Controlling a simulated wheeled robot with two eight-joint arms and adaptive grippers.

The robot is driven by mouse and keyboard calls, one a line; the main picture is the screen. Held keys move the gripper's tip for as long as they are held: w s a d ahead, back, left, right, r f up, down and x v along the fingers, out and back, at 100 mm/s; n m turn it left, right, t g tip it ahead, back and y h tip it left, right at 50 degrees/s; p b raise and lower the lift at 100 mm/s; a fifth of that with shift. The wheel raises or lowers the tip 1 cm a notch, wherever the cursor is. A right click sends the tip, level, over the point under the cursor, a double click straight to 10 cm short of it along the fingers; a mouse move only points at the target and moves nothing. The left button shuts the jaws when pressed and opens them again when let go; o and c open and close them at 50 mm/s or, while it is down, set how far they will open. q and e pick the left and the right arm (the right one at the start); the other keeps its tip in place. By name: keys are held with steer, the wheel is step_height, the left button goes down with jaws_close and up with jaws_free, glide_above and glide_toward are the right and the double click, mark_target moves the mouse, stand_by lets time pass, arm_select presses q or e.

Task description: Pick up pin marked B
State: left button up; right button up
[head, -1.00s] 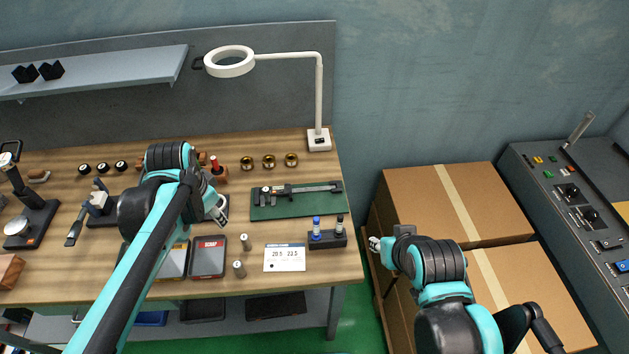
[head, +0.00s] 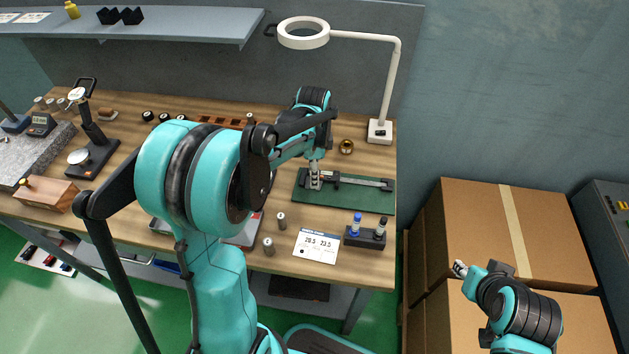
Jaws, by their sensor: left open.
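Two small grey metal pins stand upright on the wooden bench. One pin (head: 281,220) is slightly farther back and the other pin (head: 268,246) is nearer the front edge. I cannot read a letter on either. My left gripper (head: 314,184) is open and points down over the green mat, at the left end of the caliper, behind and right of the pins. Whether it touches the caliper is unclear. My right gripper (head: 460,268) is beyond the bench's right side, in front of the cardboard boxes; its jaws are too small to judge.
The caliper (head: 358,182) lies on the green mat (head: 372,200). A white printed card (head: 316,246) and a dark holder (head: 365,238) with blue and black items are right of the pins. A ring lamp (head: 380,131) stands behind. My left arm hides much of the bench.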

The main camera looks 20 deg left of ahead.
arm_select(q)
step_height(320, 180, down, 2)
steer(key=shift+f, duration=0.1)
jaws_close()
steer(key=shift+r, duration=0.2)
